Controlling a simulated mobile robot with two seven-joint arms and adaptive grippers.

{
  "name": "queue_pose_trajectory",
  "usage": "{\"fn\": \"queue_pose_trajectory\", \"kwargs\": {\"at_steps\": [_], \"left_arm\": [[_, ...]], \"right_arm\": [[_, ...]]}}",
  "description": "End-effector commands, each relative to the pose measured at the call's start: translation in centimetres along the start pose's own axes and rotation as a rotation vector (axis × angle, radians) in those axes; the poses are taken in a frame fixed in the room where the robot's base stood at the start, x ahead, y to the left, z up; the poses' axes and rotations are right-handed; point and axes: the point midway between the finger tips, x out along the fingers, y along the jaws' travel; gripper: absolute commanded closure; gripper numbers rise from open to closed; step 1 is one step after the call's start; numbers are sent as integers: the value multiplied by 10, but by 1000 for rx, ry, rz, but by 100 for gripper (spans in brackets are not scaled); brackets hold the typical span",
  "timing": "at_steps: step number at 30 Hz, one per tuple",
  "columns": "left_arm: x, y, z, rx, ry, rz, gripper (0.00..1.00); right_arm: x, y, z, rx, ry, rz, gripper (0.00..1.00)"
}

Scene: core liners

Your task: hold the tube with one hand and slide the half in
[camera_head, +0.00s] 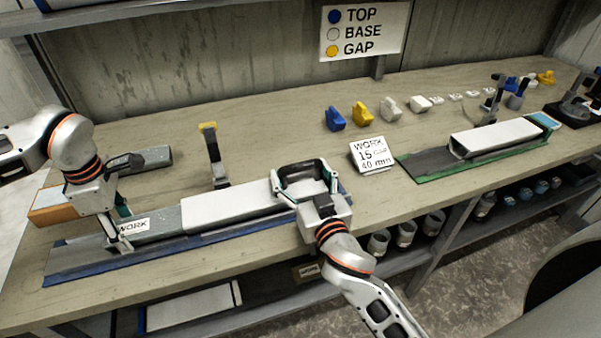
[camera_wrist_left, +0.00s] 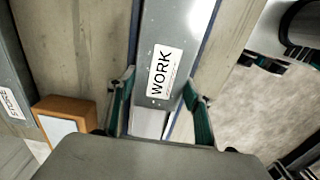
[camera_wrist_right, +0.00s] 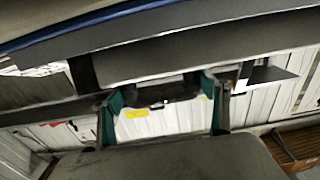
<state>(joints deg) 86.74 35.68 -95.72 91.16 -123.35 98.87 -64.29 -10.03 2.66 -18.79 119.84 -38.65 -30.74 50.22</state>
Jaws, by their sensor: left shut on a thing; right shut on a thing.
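A long grey half with a white WORK label (camera_head: 158,224) lies along a blue-edged tray (camera_head: 75,262). My left gripper (camera_head: 120,238) is shut on its left end; in the left wrist view the fingers (camera_wrist_left: 160,112) stand either side of the labelled piece (camera_wrist_left: 172,45). A pale tube (camera_head: 232,205) lies in line with the half, to its right; their ends meet or overlap, and I cannot tell how far. My right gripper (camera_head: 308,186) is shut on the tube's right end, which the gripper hides. In the right wrist view the fingers (camera_wrist_right: 168,100) are spread wide below a long grey body (camera_wrist_right: 180,58).
A second pale piece (camera_head: 495,136) lies on a green-edged tray (camera_head: 430,172) at right. An orange-ended box (camera_head: 55,207) is at left. The front bench edge is close.

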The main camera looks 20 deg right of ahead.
Motion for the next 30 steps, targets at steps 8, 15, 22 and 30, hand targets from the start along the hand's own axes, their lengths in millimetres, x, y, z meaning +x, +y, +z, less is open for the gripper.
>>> {"fn": "queue_pose_trajectory", "kwargs": {"at_steps": [8,15,22,30], "left_arm": [[-1,1,7,1,-1,1,69],[-1,1,13,1,-1,2,69],[-1,0,19,1,-1,1,69],[-1,0,25,1,-1,1,69]], "right_arm": [[0,-1,-3,5,5,-2,56],[0,-1,-3,6,5,-2,56],[0,-1,-3,6,5,-2,56],[0,-1,-3,6,5,-2,56]]}}
